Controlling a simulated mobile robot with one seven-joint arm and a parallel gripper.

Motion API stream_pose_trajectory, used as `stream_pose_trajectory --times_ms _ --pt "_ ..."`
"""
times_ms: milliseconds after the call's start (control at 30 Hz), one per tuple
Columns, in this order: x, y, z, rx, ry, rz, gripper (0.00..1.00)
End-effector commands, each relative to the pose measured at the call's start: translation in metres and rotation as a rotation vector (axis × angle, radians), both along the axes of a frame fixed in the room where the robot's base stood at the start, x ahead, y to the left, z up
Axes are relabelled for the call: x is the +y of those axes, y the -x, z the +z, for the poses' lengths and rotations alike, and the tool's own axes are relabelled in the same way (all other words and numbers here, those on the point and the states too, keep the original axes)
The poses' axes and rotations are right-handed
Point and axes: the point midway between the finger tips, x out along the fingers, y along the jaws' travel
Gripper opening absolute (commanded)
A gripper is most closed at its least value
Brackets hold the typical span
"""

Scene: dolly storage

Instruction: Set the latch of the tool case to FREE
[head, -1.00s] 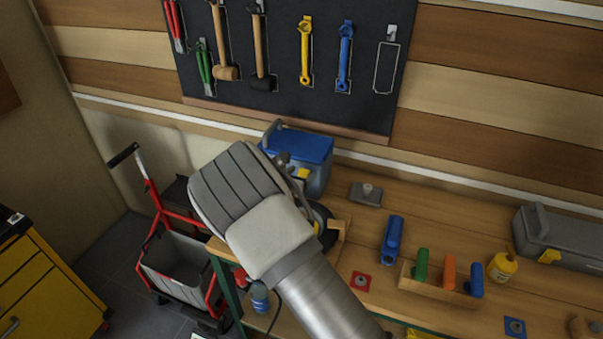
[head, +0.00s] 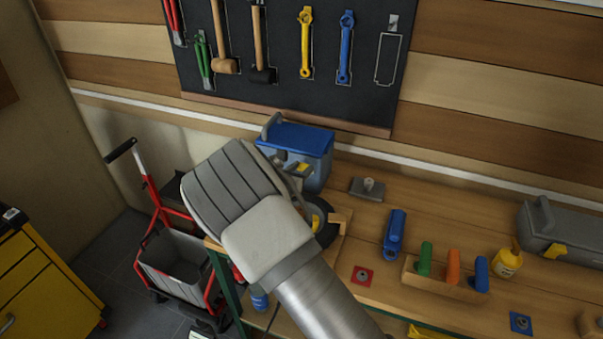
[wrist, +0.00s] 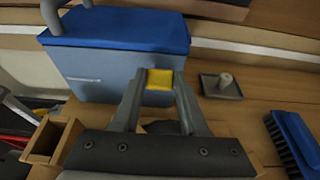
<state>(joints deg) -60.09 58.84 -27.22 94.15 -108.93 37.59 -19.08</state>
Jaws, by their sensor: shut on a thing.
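The case with a blue lid (head: 303,139) and grey-blue body stands at the back left of the bench. It fills the upper left of the wrist view, with its lid (wrist: 115,28) closed. A yellow latch (wrist: 160,80) is on its front, below the lid's edge. My gripper (wrist: 159,88) is shut on this latch, with one finger on each side of it. In the head view my wrist and forearm cover part of the case's left and front. The latch's marking cannot be read.
A grey plate with a peg (head: 367,188) lies right of the case, with a blue brush (head: 394,232) nearer. A wooden rack (head: 440,284) holds coloured handles. A grey case with a yellow latch (head: 555,250) stands far right. A black round thing (head: 327,232) lies close beneath my gripper.

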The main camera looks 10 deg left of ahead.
Motion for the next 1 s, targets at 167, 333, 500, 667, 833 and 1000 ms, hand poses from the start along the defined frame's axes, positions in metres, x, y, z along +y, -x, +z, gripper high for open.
stream_pose_trajectory --times_ms 167,333,500,667,833,1000 --pt "0.0001 0.0031 -0.0109 -0.063 0.009 0.000 0.00" --pt "0.0005 0.0060 -0.0142 -0.128 0.020 0.001 0.00" --pt "0.0004 0.0078 -0.0136 -0.181 0.025 0.000 0.00" --pt "0.0007 0.0088 -0.0115 -0.200 0.027 0.001 0.00" --pt "0.0008 0.0089 -0.0104 -0.200 0.027 0.001 0.00" --pt "0.0008 0.0088 -0.0106 -0.200 0.027 0.001 0.51"
